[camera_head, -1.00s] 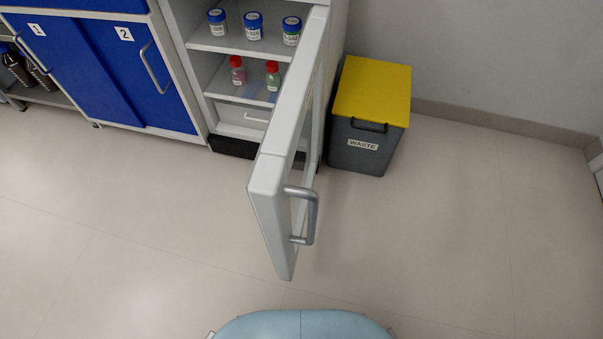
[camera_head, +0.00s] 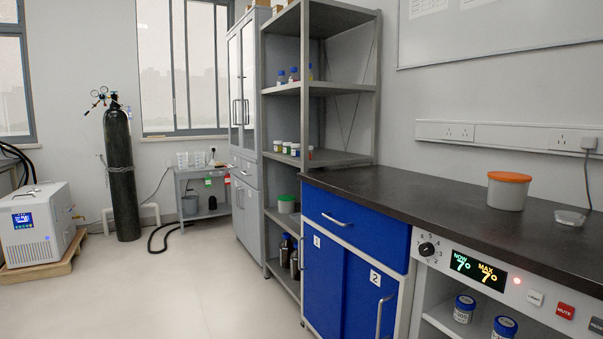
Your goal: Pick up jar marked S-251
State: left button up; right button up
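I cannot make out a label reading S-251 on any jar. A blue-capped jar (camera_head: 464,309) stands on the upper shelf of the open white cooler at the lower right. A second blue-capped jar (camera_head: 503,328) stands beside it, cut off by the bottom edge. Several small jars (camera_head: 286,147) stand on a middle level of the grey rack, too small to read. Blue-capped bottles (camera_head: 294,75) stand on a higher level of the rack. Neither of my grippers is in view.
A dark counter (camera_head: 400,200) runs along the right, holding an orange-lidded tub (camera_head: 508,190) and a small clear dish (camera_head: 570,217). Blue cabinets (camera_head: 345,280) stand below it. A gas cylinder (camera_head: 120,175) and a white machine (camera_head: 35,225) stand left. The floor (camera_head: 160,290) between is clear.

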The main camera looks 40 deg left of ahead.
aim_at(286, 149)
jog(key=u, duration=1.55)
jog(key=i+j+u, duration=0.4)
jog(key=i+j, duration=0.25)
jog(key=j, duration=0.2)
jog(key=i+j+u, duration=0.4)
jog(key=i+j, duration=0.25)
jog(key=i+z, duration=0.15)
jog(key=i, duration=0.3)
jog(key=i+z, duration=0.15)
jog(key=i, duration=0.3)
jog(key=i+j+z, duration=0.15)
jog(key=i, duration=0.35)
jog(key=i+j+z, duration=0.2)
jog(key=i, duration=0.25)
jog(key=i+j+z, duration=0.15)
jog(key=i, duration=0.25)
jog(key=j, duration=0.05)
